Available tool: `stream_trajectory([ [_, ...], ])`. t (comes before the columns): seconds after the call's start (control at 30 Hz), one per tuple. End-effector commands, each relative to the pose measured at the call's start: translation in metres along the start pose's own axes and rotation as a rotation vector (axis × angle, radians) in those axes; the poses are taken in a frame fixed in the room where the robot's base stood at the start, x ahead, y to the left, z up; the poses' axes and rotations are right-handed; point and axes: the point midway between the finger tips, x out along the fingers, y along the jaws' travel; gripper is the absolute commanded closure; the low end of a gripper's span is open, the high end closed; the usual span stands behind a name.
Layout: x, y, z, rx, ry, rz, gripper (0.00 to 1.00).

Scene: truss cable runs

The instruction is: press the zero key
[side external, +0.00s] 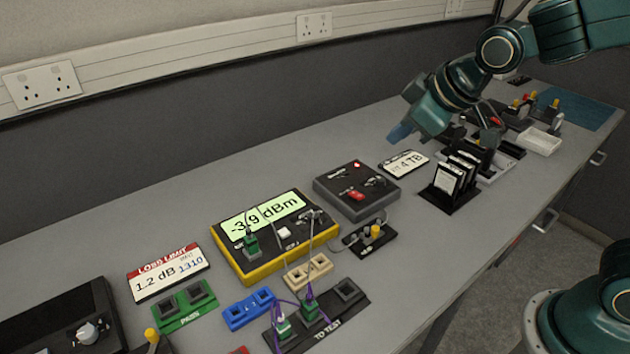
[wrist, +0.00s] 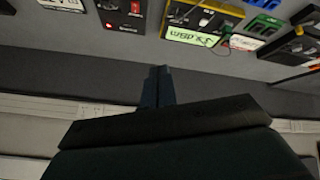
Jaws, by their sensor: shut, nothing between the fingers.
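The yellow meter (side external: 226,264) sits on the bench, its screen (side external: 263,213) reading -3.9 dBm. A small white key (side external: 284,232) is on its face, right of a green plug (side external: 251,243); its label is too small to read surely. In the wrist view the meter (wrist: 168,22) is upside down at the top, with its green screen (wrist: 190,37); the key is not clear there. My gripper (side external: 399,132) is shut and empty, raised above the back of the bench, right of the meter and well apart from it. Its fingers (wrist: 158,72) point ahead in the wrist view.
A dark box (side external: 333,200) with a red switch (side external: 355,195) stands right of the meter. Thin cables arch over the meter toward the TO TEST block (side external: 336,325). A card rack (side external: 452,190) stands right. Bare bench lies behind the meter, before the wall.

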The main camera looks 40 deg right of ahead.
Motion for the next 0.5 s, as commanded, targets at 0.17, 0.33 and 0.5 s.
stream_trajectory([
  [0.17, 0.032, -0.011, -0.021, -0.081, 0.024, 0.0, 1.0],
  [0.33, 0.061, -0.023, -0.039, -0.158, 0.05, 0.002, 1.0],
  [0.5, 0.092, -0.039, -0.054, -0.237, 0.077, 0.006, 1.0],
])
